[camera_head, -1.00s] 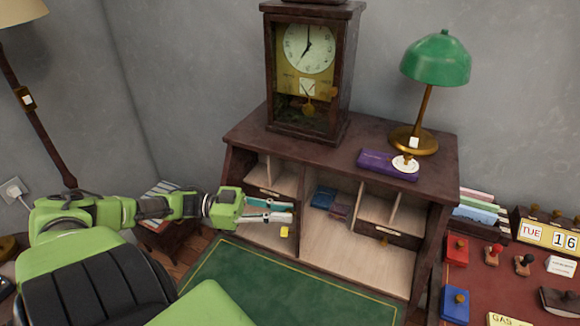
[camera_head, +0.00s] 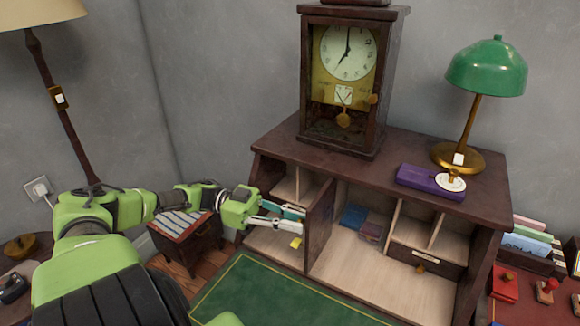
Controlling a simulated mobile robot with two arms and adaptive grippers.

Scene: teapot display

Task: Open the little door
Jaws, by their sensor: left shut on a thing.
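The little door appears to be the dark wooden panel (camera_head: 319,222) at the right of the desk's left compartments. It stands swung outward, so its broad face shows. My right gripper is not in view.
The desk (camera_head: 410,160) carries a glass-fronted clock (camera_head: 345,80), a green lamp (camera_head: 487,70) and a purple case (camera_head: 430,182). A green mat (camera_head: 260,290) lies in front. A side table (camera_head: 185,225) stands close behind my left forearm.

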